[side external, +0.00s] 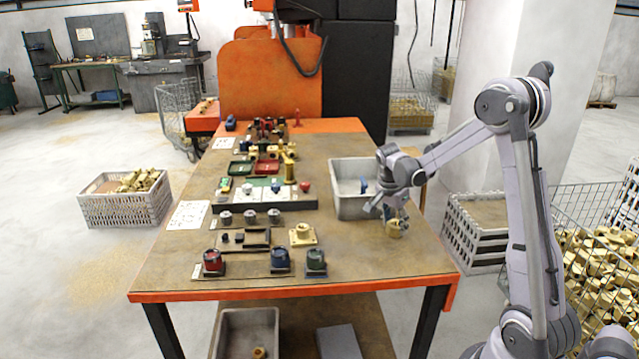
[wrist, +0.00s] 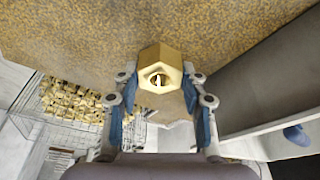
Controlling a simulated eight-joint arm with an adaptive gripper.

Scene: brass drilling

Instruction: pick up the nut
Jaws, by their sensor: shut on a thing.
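The brass nut (wrist: 161,66) is a gold hexagonal piece with a round bore, seen between the fingers in the wrist view. My gripper (wrist: 160,82) is shut on it, with one blue-padded finger at each side. In the side external view, the nut (side external: 394,228) shows small under my gripper (side external: 393,214), at the right part of the table, in front of the grey bin. I cannot tell whether the nut touches the tabletop or is slightly above it.
A grey bin (side external: 350,207) stands close behind my gripper, with a blue item inside. A square brass flange (side external: 303,235) and several dark-based pots (side external: 280,260) lie to the left. The table's front right surface (side external: 380,262) is clear. Crates and wire baskets of brass stand beyond the right edge.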

